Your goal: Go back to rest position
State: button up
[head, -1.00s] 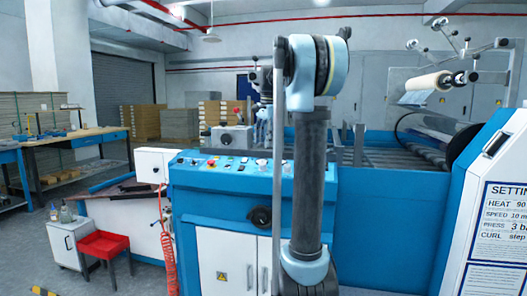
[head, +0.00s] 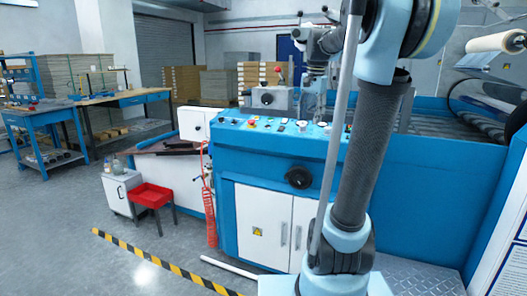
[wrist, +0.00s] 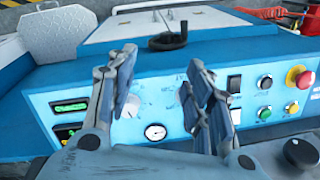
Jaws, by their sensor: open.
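My gripper (wrist: 160,95) shows in the wrist view with its two fingers apart and nothing between them. It faces the blue control panel (wrist: 185,140), which has a dial gauge, buttons and a red emergency knob (wrist: 299,77). I cannot tell whether the fingers touch the panel. In the head view my arm rises in front of the blue laminating machine (head: 262,165) and bends over towards its panel top. The fingers are too small to make out clearly there.
A black handwheel (head: 299,177) is on the machine's front. A red stool (head: 152,196) and a white cabinet (head: 121,192) stand to the left. A yellow-black stripe (head: 160,262) marks the floor. Workbenches (head: 125,98) stand further back. The floor at left is open. A film roll (head: 495,42) hangs at right.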

jog(key=s+f+n+t, duration=0.1)
jog(key=s+f+n, duration=0.7)
jog(key=s+f, duration=2)
jog(key=shift+n+h, duration=0.3)
jog(key=shift+n, duration=0.1)
jog(key=shift+w+f, duration=0.2)
jog(key=shift+w, duration=0.3)
